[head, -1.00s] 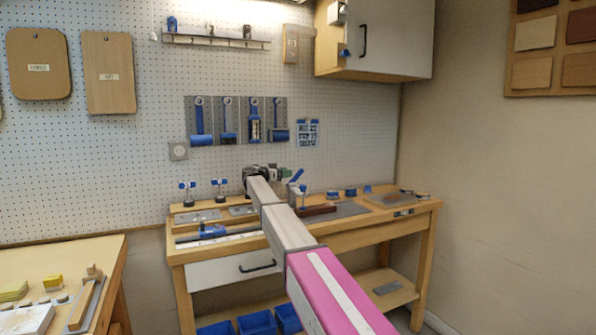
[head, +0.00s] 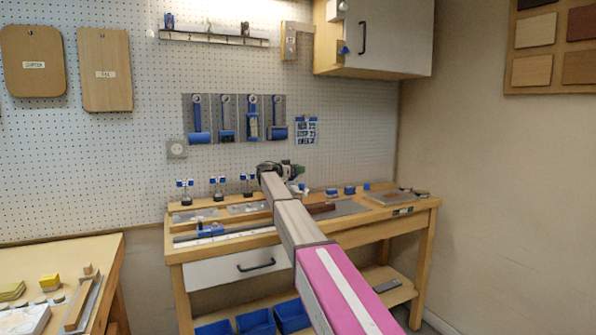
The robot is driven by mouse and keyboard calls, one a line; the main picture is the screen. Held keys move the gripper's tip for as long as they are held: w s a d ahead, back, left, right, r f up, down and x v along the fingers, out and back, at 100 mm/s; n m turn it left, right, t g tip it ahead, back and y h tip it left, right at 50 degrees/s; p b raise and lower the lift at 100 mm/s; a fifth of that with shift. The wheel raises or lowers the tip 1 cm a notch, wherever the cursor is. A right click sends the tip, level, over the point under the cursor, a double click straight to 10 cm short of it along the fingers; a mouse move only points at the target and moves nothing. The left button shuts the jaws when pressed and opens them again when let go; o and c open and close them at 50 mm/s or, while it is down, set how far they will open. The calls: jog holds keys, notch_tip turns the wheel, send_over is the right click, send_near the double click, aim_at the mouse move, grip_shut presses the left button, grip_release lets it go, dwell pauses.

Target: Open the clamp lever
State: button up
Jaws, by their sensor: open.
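My gripper (head: 287,170) is at the far end of my outstretched arm, above the back of the bench. It is small and dark, and I take its jaws as open with nothing visible in them. Just below and to its right is a small blue and grey piece (head: 303,188), probably part of the clamp and its lever. My arm and gripper partly hide that spot. I cannot make out the lever's angle or whether the gripper touches it.
The wooden bench (head: 430,205) carries a brown block (head: 321,208), a blue fixture on a rail (head: 210,230) and several small blue-topped posts (head: 217,184). A wall cabinet (head: 388,40) hangs above right. A second table (head: 95,250) stands at left.

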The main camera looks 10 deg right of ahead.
grip_shut()
jog(key=shift+a, duration=0.1)
jog(key=a+h, duration=0.1)
jog(key=s+a+r+t+h, duration=0.1)
jog(key=h, duration=0.1)
jog(key=shift+a+r+h, duration=0.2)
jog(key=shift+h, duration=0.1)
jog(key=shift+s+a+r+t+h, duration=0.1)
jog(key=shift+a+r+t+h, duration=0.1)
jog(key=shift+a+h, duration=0.25)
jog(key=shift+s+a+r+t+h, duration=0.1)
jog(key=shift+a+t+h, duration=0.15)
jog(key=shift+h, duration=0.3)
jog(key=shift+a, duration=0.1)
grip_release()
